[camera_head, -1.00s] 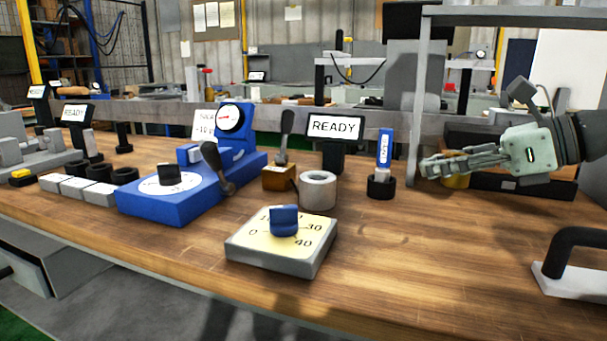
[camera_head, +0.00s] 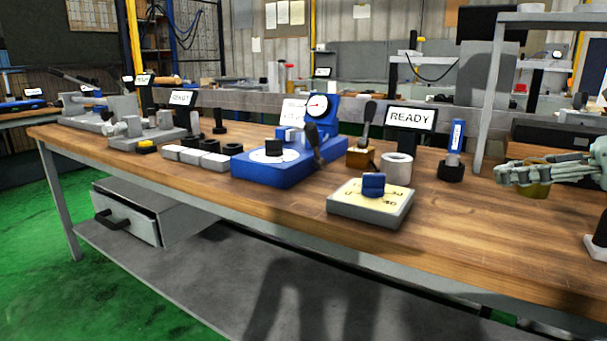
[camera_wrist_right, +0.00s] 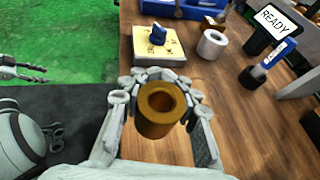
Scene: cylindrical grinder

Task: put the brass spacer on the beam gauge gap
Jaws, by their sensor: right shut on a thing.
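My right gripper (camera_head: 520,174) is shut on the brass spacer (camera_head: 536,191), a short hollow cylinder, at the right of the head view. In the right wrist view the spacer (camera_wrist_right: 156,118) sits between the fingers, its open bore facing the camera. I cannot tell whether it touches the bench. A blue gauge with a dial (camera_head: 270,166) stands mid-bench. A grey fixture with blocks (camera_head: 143,135) stands further left. I cannot tell for certain which is the beam gauge, and no gap shows clearly. My left gripper (camera_wrist_right: 26,73) shows small at the left of the wrist view, its opening unclear.
A cream dial plate with a blue knob (camera_head: 369,204), a grey ring (camera_head: 397,169), a blue-handled tool in a black holder (camera_head: 454,152) and a READY display (camera_head: 411,119) stand left of the right gripper. A shelf post (camera_head: 490,105) rises behind.

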